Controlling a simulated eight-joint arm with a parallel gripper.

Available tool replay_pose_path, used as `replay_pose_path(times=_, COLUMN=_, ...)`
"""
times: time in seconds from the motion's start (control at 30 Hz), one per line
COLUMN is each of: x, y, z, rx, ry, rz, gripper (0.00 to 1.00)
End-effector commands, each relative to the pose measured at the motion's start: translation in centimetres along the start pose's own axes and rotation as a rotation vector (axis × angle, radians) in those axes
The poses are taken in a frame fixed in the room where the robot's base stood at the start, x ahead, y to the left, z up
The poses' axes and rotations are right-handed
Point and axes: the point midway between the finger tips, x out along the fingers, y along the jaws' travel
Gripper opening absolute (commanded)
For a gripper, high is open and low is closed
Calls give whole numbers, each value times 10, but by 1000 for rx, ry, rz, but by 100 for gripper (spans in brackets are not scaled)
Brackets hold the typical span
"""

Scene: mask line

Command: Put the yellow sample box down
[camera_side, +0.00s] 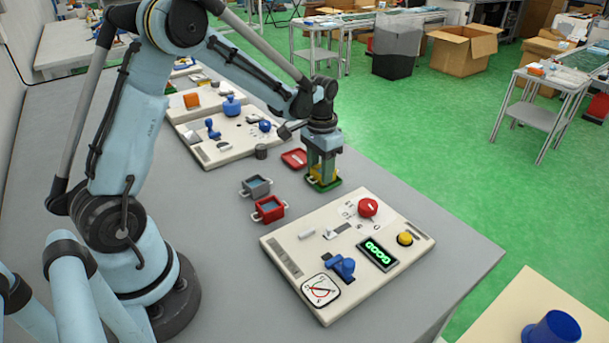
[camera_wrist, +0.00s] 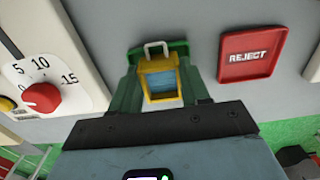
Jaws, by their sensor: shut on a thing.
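The yellow sample box (camera_side: 320,173) is between the fingers of my gripper (camera_side: 322,177) near the table's right edge. In the wrist view the box (camera_wrist: 159,66) shows a yellow rim, a blue inside and a pale wire handle, with a green finger of my gripper (camera_wrist: 160,85) on each side. A green tray (camera_side: 325,187) is directly under the box, and its edge (camera_wrist: 184,48) shows behind the box in the wrist view. The box and fingers hide most of the tray. I cannot tell whether the box touches it.
A red REJECT tray (camera_side: 294,159) lies just beside the green one. Grey (camera_side: 256,187) and red (camera_side: 269,209) handled boxes stand nearby.

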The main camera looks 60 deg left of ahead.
Motion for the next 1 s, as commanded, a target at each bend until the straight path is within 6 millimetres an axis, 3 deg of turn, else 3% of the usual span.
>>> replay_pose_path(times=0.07, x=2, y=0, z=0, rx=0, ry=0, rz=0, gripper=11)
replay_pose_path(times=0.1, x=3, y=0, z=0, rx=0, ry=0, rz=0, gripper=49)
replay_pose_path(times=0.27, x=2, y=0, z=0, rx=0, ry=0, rz=0, gripper=71)
replay_pose_path(times=0.67, x=-6, y=0, z=0, rx=0, ry=0, rz=0, gripper=71)
replay_pose_path(times=1.0, x=-66, y=0, z=0, rx=0, ry=0, rz=0, gripper=71)
